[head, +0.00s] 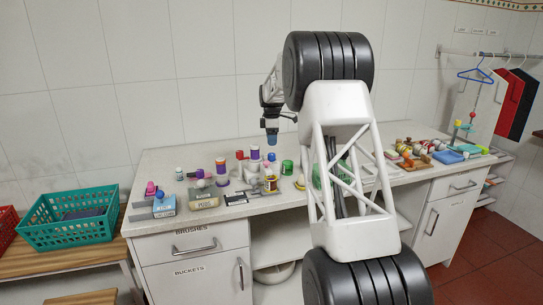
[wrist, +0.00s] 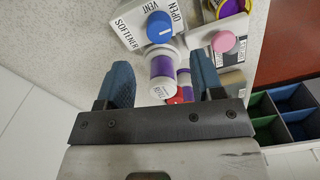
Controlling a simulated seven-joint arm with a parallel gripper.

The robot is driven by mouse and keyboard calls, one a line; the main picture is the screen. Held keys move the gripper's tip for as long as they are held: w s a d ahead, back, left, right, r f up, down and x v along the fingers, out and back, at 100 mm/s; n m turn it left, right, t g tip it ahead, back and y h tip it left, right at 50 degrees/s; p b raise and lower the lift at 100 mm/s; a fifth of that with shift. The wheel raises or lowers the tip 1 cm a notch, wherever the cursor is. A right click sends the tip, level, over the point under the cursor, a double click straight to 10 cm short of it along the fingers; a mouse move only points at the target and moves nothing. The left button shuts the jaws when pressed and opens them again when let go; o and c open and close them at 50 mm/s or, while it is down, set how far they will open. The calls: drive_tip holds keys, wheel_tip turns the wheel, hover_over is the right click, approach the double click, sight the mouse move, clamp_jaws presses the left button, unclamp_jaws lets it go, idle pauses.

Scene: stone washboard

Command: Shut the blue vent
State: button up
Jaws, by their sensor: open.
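In the wrist view a round blue knob (wrist: 160,27) sits on a white box (wrist: 129,25) lettered SOFTENER, VENT and OPEN. A pale mark shows on the knob, but I cannot tell its setting. My gripper (wrist: 160,62) has its two blue fingers spread, with the knob beyond their tips. A white bottle with a purple band (wrist: 162,75) shows between the fingers; I cannot tell its height against them. In the head view my gripper (head: 271,138) points down over the back middle of the counter. The knob is hard to make out there.
A pink knob (wrist: 223,42) and a gold-rimmed purple spool (wrist: 228,8) stand close to the blue knob. Several small bottles and boxes crowd the counter (head: 160,158). A teal basket (head: 70,222) stands at the left, below the counter top.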

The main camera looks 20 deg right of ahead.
sight(272, 154)
drive_tip(key=shift+f, duration=0.1)
idle(0.3)
drive_tip(key=shift+f, duration=3.9)
drive_tip(key=shift+c, duration=0.4)
drive_tip(key=c, duration=0.8)
drive_tip(key=shift+c, duration=0.2)
